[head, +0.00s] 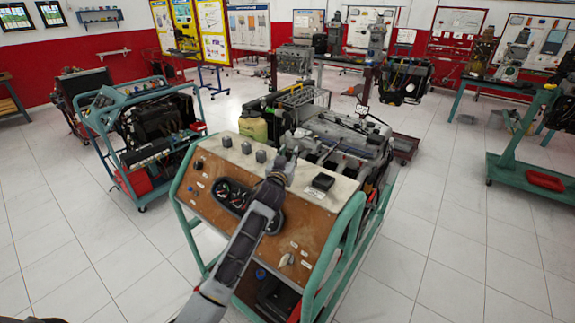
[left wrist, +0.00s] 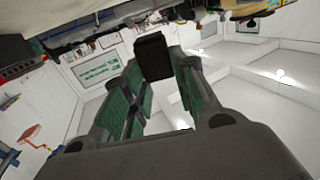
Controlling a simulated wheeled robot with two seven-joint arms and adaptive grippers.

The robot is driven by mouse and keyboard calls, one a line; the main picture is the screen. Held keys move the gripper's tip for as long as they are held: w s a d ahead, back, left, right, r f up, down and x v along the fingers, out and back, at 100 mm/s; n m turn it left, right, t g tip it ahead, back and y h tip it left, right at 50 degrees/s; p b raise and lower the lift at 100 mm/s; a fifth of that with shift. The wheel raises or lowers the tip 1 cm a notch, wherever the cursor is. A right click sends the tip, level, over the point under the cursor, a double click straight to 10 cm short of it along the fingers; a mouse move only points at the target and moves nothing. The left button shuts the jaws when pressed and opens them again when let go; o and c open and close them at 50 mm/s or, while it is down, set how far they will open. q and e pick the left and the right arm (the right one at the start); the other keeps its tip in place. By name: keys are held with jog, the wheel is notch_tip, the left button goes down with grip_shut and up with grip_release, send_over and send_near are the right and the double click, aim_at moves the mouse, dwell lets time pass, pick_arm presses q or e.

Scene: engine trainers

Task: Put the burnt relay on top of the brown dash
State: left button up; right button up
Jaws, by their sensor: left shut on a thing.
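In the left wrist view, the gripper (left wrist: 155,75) is shut on a small black block, which looks like the burnt relay (left wrist: 153,57). The relay sits between the green finger pads at the tips. I cannot make the relay out in the head view. My right gripper is not in view.
The pale ledge (head: 292,176) carries several small grey blocks (head: 246,147) and a black box (head: 322,182). The engine (head: 350,135) stands behind it. Another engine trainer (head: 155,125) is to the left and a green bench (head: 510,165) to the right. White floor lies between.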

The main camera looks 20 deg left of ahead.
pick_arm(q)
jog(key=shift+f, duration=2.05)
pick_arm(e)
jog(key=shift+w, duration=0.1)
pick_arm(q)
jog(key=shift+f, duration=0.45)
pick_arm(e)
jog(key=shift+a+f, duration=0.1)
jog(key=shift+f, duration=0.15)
